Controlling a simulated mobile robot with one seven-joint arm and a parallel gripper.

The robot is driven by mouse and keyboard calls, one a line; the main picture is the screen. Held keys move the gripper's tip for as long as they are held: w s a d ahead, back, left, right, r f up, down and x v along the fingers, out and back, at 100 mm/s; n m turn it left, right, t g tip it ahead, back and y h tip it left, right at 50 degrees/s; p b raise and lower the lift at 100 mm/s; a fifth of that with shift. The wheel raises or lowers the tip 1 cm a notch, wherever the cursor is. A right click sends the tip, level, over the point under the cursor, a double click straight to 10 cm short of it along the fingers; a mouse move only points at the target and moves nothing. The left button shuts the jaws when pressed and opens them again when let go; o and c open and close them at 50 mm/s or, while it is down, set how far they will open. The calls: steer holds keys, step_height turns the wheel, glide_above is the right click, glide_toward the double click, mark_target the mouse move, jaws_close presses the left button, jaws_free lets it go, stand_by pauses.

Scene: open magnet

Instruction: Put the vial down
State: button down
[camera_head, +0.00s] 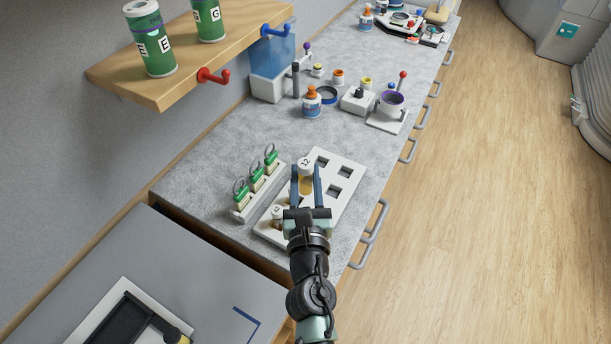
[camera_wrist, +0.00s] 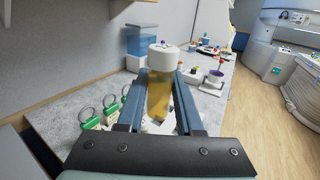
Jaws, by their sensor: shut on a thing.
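My gripper (camera_head: 306,187) is shut on an amber vial (camera_head: 305,184) with a white cap marked 12. In the wrist view the vial (camera_wrist: 159,98) stands upright between the two blue fingers of my gripper (camera_wrist: 160,105). The vial is in front of or over a white rack (camera_head: 352,172) with square holes on the grey counter. I cannot tell whether its base is in a hole or above the rack. Several square holes on the right of the rack are empty. Another white-capped vial (camera_head: 277,212) sits at the rack's near left, partly hidden by my gripper.
A white holder (camera_head: 243,215) with several green ringed tags stands just left of the rack. Behind are an orange-capped bottle (camera_head: 312,104), a purple-topped cup (camera_head: 391,102) and a blue container (camera_head: 272,62). A wooden shelf (camera_head: 120,77) overhangs the left.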

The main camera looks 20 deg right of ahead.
mark_target(305, 163)
step_height(305, 163, up, 6)
steer(key=p, duration=0.4)
